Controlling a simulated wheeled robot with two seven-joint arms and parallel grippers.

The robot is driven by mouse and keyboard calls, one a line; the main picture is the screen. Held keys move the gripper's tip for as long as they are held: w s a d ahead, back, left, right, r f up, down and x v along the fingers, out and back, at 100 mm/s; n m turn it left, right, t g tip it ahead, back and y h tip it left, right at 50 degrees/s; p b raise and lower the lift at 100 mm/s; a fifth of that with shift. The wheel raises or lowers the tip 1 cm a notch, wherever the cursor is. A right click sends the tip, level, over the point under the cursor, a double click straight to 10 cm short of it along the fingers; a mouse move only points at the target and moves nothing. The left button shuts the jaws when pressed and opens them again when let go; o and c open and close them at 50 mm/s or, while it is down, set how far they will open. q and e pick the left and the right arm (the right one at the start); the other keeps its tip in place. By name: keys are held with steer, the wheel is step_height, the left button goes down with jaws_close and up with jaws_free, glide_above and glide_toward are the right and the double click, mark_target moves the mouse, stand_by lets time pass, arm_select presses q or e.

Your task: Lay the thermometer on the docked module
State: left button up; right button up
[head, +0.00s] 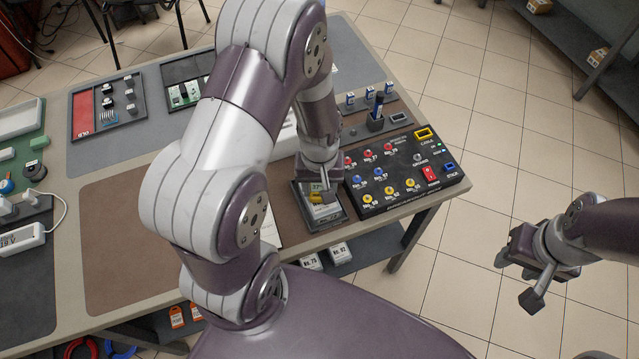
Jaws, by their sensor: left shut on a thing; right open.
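My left gripper (319,183) reaches down at the right part of the table and is shut on the thermometer (317,188), a small device with a greenish display. The thermometer is right over the docked module (323,212), a grey and white unit with a yellow part, seated in a dark dock (330,225). Whether the thermometer touches the module or hangs just above it I cannot tell. The gripper and arm hide part of both. My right gripper (517,280) is open and empty, over the floor to the right of the table.
A black panel (400,190) with coloured sockets and a red switch stands just right of the dock. Behind it is a grey holder with a pen-like item (377,108). A brown mat (120,240) lies clear at the left. Labelled boxes (339,253) sit on a lower shelf.

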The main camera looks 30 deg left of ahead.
arm_select(q)
steer(key=o, duration=1.1)
steer(key=shift+f, duration=0.1)
step_height(320, 180, up, 12)
steer(key=s+m, duration=0.1)
steer(key=m, duration=0.1)
steer(key=s+d+r+m+t, duration=0.1)
steer(key=s, duration=0.1)
steer(key=s+d+m, duration=0.1)
steer(key=m, duration=0.1)
steer(key=shift+s+d+r+m+p, duration=0.15)
steer(key=shift+s+d+m+p, duration=0.1)
steer(key=shift+m+p, duration=0.05)
